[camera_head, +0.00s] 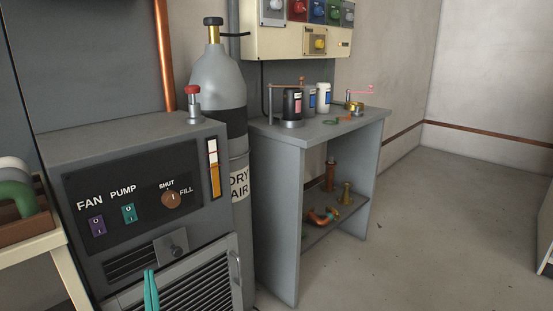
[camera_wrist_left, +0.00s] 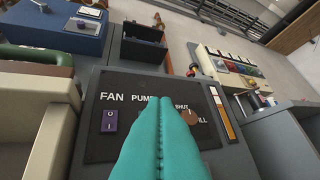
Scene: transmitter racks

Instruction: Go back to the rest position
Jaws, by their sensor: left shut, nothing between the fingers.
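My left gripper (camera_head: 151,272) shows at the bottom of the head view as teal fingertips, in front of the grey cabinet's louvred grille. Its fingers are together and hold nothing. In the left wrist view the shut teal fingers (camera_wrist_left: 165,110) point at the control panel and cover part of it. The panel (camera_head: 135,200) carries a purple FAN switch (camera_head: 97,226), a teal PUMP switch (camera_head: 129,213) and a brown SHUT/FILL knob (camera_head: 172,199). The PUMP switch is hidden behind the fingers in the left wrist view. My right gripper is in neither view.
A grey DRY AIR cylinder (camera_head: 220,80) stands beside the cabinet. A grey bench (camera_head: 340,130) with jars and brass parts is to its right. A rack with thick curved handles (camera_head: 15,232) is at the left. Open floor (camera_head: 430,220) lies at the right.

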